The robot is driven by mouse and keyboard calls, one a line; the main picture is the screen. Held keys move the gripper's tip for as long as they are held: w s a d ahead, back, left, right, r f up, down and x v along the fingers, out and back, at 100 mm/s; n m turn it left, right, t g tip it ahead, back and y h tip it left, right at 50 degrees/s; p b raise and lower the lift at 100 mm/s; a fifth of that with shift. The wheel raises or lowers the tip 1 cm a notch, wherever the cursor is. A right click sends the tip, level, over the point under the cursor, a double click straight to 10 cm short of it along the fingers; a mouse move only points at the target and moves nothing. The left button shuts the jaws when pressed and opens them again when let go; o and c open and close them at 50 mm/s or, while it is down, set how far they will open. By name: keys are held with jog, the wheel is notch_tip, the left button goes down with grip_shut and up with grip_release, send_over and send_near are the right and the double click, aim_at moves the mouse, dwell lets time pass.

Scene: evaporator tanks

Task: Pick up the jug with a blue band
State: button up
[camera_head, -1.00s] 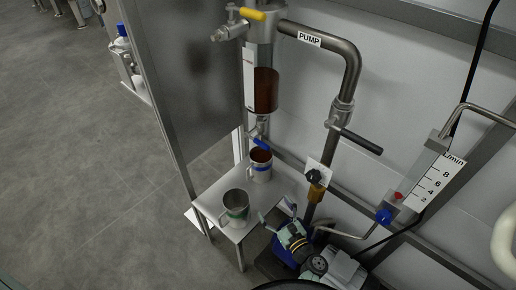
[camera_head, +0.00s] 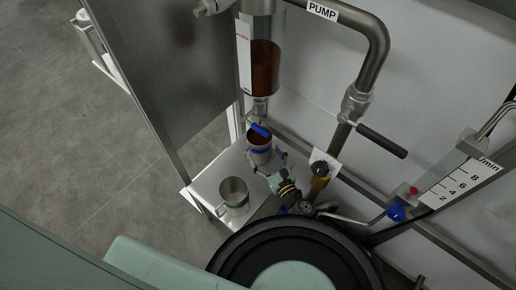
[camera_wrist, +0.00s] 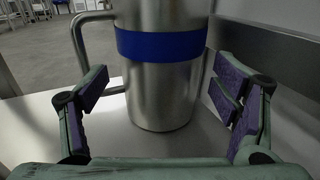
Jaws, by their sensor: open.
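The blue-banded jug (camera_head: 259,153) stands upright on the small metal table, with dark red-brown content, under the sight-glass tank. In the wrist view the jug (camera_wrist: 164,90) stands ahead between my fingers, its blue band high in the picture and its handle on the left. My gripper (camera_wrist: 164,100) is open, one finger on each side of the jug; whether either pad touches it I cannot tell. In the head view my gripper (camera_head: 266,167) is close in front of the jug. A second jug (camera_head: 234,195) with a green band stands nearer on the table.
The small table (camera_head: 207,187) has a bare strip at its left. A metal panel (camera_head: 165,70) rises behind its left side. The sight-glass tank (camera_head: 262,65) with a blue-handled valve (camera_head: 258,130) hangs over the jug. A yellow-and-black valve (camera_head: 321,170) is to the right.

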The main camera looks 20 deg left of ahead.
aim_at(254, 135)
jog(key=x, duration=0.5)
jog(key=shift+w+a+r+b, duration=0.2)
jog(key=shift+w+r+b, duration=0.1)
jog(key=shift+r+b, duration=0.1)
jog(key=shift+c, duration=0.3)
jog(key=c, duration=1.5)
jog(key=shift+r, duration=0.15)
jog(key=shift+c, duration=0.2)
